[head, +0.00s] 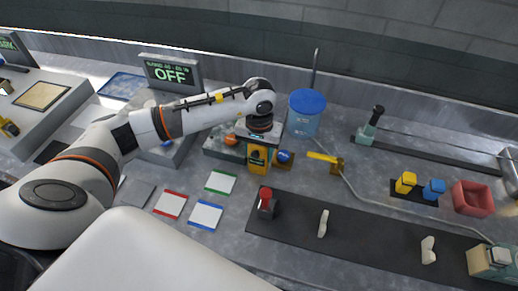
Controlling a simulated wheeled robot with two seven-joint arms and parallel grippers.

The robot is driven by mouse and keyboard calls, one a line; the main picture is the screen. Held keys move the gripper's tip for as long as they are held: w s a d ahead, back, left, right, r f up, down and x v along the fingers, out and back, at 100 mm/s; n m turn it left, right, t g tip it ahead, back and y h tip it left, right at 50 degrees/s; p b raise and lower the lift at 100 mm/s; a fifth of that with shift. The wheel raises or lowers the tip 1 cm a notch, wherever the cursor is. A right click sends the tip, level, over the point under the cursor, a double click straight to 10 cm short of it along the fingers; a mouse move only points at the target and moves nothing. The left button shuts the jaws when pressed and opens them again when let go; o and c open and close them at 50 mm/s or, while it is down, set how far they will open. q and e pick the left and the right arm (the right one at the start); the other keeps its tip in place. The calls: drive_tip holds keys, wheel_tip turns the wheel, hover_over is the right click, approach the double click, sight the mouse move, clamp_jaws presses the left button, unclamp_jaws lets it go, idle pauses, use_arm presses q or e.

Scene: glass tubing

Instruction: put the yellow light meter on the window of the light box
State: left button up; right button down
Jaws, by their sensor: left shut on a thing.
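My left gripper (259,139) reaches out over the middle of the bench. It is shut on a yellow and black device (258,158), which looks like the yellow light meter. The meter hangs upright under the gripper; I cannot tell whether its base touches the surface. The fingertips are mostly hidden behind the wrist. At the far left is a grey box with a tan panel (42,95), which looks like the light box and its window. The window looks bare, and the box is partly cut off by the frame. My right gripper is not in view.
A blue-lidded container (306,112) stands right of the gripper. Red, green and blue bordered cards (206,215) lie in front. A dark mat (350,236) holds small parts. A red bin (473,198) is at right.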

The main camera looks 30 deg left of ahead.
use_arm(q)
drive_tip(key=shift+f, duration=0.1)
drive_tip(key=o, duration=1.1)
